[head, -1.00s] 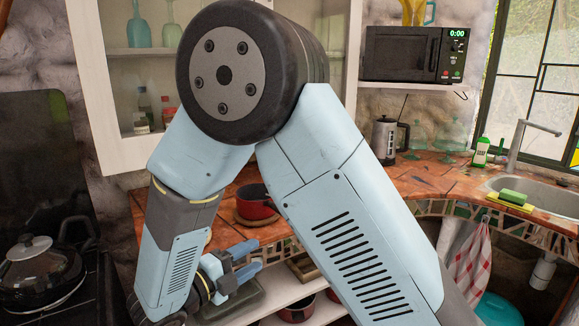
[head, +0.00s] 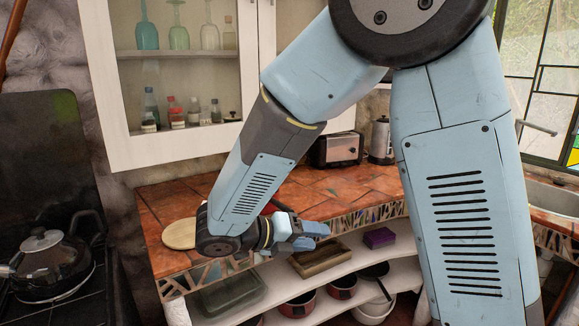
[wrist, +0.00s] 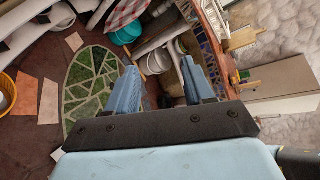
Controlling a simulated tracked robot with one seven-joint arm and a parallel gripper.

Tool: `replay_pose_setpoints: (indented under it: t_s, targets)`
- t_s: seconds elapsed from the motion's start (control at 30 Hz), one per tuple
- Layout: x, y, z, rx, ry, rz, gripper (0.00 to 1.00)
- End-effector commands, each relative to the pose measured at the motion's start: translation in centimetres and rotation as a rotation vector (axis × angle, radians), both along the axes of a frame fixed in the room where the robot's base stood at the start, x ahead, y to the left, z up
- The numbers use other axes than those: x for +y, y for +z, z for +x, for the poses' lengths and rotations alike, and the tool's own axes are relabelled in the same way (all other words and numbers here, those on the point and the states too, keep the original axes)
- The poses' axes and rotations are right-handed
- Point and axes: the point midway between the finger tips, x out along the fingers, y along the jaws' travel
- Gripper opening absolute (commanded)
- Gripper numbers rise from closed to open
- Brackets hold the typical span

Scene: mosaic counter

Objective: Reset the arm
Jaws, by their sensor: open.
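My gripper (head: 312,235) is in the head view, at the end of my pale blue arm, in front of the mosaic edge of the counter (head: 163,205). It points to the right and looks empty. In the wrist view my gripper (wrist: 165,82) shows two blue fingers set apart with nothing between them. Beyond the fingers are the floor and the area under the counter. A red pot on the counter is mostly hidden behind my arm.
A round wooden board (head: 180,234) lies on the counter at left. A toaster (head: 337,149) and kettle (head: 381,141) stand at the back. Shelves below hold a wooden tray (head: 322,257), a purple box (head: 379,237) and pots. A stove pot (head: 50,263) is at far left.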

Motion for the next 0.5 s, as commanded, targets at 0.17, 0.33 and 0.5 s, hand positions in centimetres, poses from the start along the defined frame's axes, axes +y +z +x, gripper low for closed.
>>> replay_pose_setpoints:
  t_s: [0.17,0.33,0.5]
  targets:
    - [-5.1,1.8,-1.0,-0.179,-0.254,0.244,0.52]
    - [-9.0,2.9,-2.5,-0.365,-0.509,0.456,0.52]
    - [-12.0,4.0,-4.3,-0.566,-0.779,0.65,0.52]
